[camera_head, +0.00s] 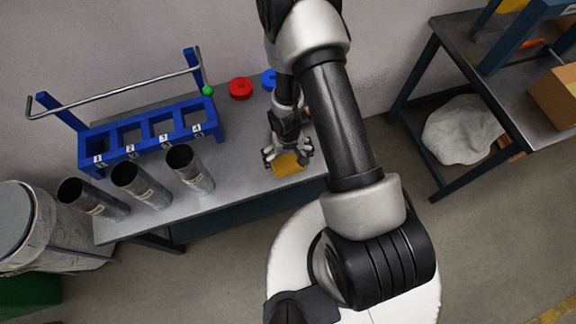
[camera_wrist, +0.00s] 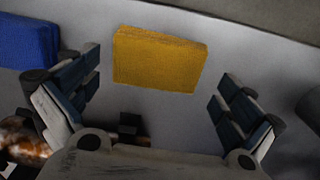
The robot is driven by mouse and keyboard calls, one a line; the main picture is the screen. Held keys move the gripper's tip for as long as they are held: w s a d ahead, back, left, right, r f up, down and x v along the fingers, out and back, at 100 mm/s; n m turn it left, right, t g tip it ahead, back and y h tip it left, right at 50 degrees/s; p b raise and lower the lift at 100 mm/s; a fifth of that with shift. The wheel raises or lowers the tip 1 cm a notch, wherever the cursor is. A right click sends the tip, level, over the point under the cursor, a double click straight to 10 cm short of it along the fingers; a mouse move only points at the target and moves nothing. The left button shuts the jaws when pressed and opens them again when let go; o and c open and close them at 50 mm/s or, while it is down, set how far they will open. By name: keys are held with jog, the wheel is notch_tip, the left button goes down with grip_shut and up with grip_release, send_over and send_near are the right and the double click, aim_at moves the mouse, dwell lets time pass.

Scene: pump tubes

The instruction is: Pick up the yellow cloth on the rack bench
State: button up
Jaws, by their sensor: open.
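The yellow cloth (camera_head: 289,165) is a small folded block lying on the grey metal rack bench (camera_head: 235,190), near its right end. In the wrist view the cloth (camera_wrist: 158,58) lies flat, ahead of and between the two fingers. My gripper (camera_head: 288,158) is over the cloth with its fingers spread apart, and it also shows in the wrist view (camera_wrist: 160,95). The fingers show clear gaps to the cloth on both sides. My gripper's height above the bench is hard to tell.
A blue rack (camera_head: 150,137) with numbered slots stands left, with a metal rail (camera_head: 115,92) behind it. Several dark tubes, including this one (camera_head: 190,168), stand in front. A red disc (camera_head: 240,88) and a blue disc (camera_head: 268,79) lie at the back. A blue block (camera_wrist: 28,42) shows left in the wrist view.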

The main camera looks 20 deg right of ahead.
aim_at(288, 162)
notch_tip(288, 162, down, 3)
jog(key=shift+f+b, duration=0.1)
jog(key=shift+b, duration=1.05)
jog(key=c, duration=0.8)
jog(key=shift+r, duration=0.25)
notch_tip(288, 162, up, 20)
jog(key=p, duration=2)
jog(key=shift+f, duration=0.15)
jog(key=o, duration=0.5)
jog(key=shift+d, duration=0.1)
jog(key=c, duration=0.4)
